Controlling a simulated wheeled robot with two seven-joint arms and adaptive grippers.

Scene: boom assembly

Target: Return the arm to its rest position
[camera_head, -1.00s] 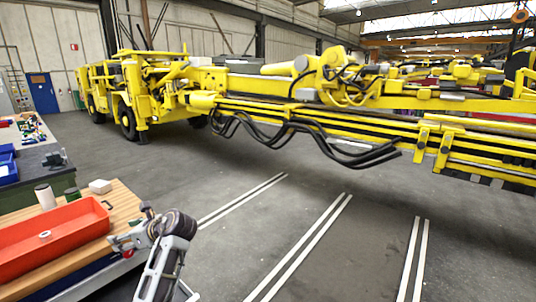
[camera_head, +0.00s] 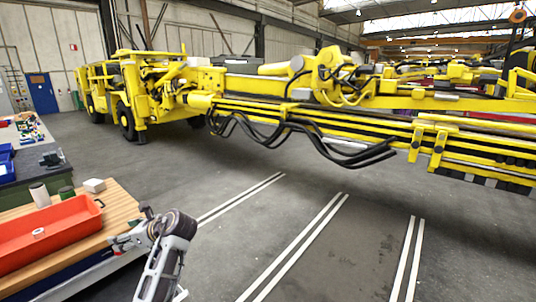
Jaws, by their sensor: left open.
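My left arm rises from the bottom of the head view. Its gripper (camera_head: 122,242) is open and empty, beside the right edge of the wooden-topped bench (camera_head: 122,207), close to the red tray (camera_head: 72,226). The fingers are small and partly hidden by the wrist, so I cannot tell whether they touch the bench. My right gripper is not in view. The long yellow boom machine (camera_head: 330,112) stretches across the back, well away from the gripper, with black hoses (camera_head: 300,137) hanging below it.
A small ring (camera_head: 38,231) lies in the tray. A pale cylinder (camera_head: 39,195), a dark green cylinder (camera_head: 66,192) and a white block (camera_head: 94,185) stand behind it. Another bench with blue bins (camera_head: 6,168) is at the left. The grey floor (camera_head: 250,215) is clear.

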